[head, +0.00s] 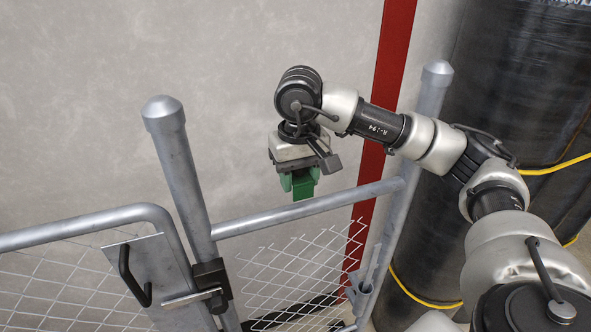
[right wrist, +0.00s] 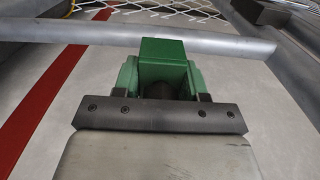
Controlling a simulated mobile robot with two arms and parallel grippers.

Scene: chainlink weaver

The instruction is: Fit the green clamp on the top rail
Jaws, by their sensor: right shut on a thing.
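The green clamp (head: 303,186) is held in my right gripper (head: 301,176), which is shut on it, just above and behind the top rail (head: 310,208) in the head view. The top rail is a grey tube between two posts. In the right wrist view the clamp (right wrist: 163,60) juts from the gripper, and its end overlaps the rail (right wrist: 225,46) in the picture. I cannot tell whether the clamp touches the rail. My left gripper is in neither view.
A left post (head: 180,160) and a right post (head: 408,165) stand at the rail's ends. Chain-link mesh (head: 290,275) hangs below the rail, with its upper edge loose. A gate (head: 80,225) with a black handle (head: 130,275) stands at left. A dark wrapped roll (head: 520,90) stands at right.

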